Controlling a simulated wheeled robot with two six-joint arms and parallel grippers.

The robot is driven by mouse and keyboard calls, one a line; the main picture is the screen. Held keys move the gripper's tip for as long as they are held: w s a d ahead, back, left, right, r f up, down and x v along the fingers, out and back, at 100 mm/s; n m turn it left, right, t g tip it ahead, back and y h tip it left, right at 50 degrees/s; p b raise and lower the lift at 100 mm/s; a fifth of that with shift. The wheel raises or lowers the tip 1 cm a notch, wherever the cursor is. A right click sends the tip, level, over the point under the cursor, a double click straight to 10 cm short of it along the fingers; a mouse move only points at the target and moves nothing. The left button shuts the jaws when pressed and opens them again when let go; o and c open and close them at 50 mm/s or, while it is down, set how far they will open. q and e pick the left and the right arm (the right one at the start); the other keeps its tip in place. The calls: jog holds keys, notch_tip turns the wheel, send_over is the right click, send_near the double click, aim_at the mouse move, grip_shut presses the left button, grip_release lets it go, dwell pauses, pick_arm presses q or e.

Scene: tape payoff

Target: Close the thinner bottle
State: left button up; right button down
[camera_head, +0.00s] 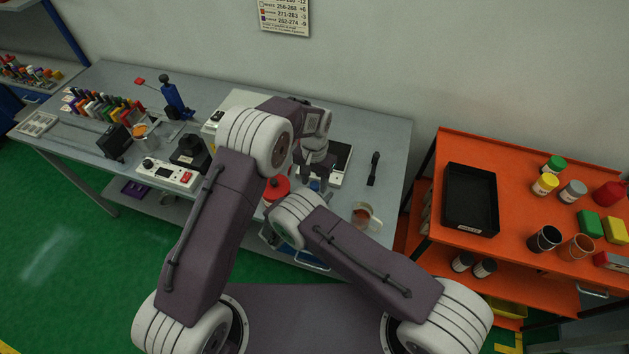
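My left gripper (318,180) points down over the right part of the grey bench, and its fingers are too small and dark to read. A round red item (276,187) shows between my two arms, at the bench's front edge. It is partly covered by my arms, and I cannot tell if it is part of the thinner bottle. A small blue piece shows just under the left gripper. My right arm folds in front of the bench, and its gripper is hidden behind its own links. No thinner bottle or loose cap can be clearly made out.
A glass beaker (362,214) stands at the bench's front edge, right of my arms. The orange cart (437,200) at right holds a black tray (470,228), capped jars and cups.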

pick_arm(q)
jog(key=shift+r, duration=2.3)
jog(key=shift+c, duration=0.5)
notch_tip(320, 180, up, 2)
jog(key=n, duration=0.4)
jog(key=shift+r, duration=0.15)
jog(key=r+n, duration=0.1)
jog(key=n, duration=0.2)
jog(key=shift+r, duration=0.1)
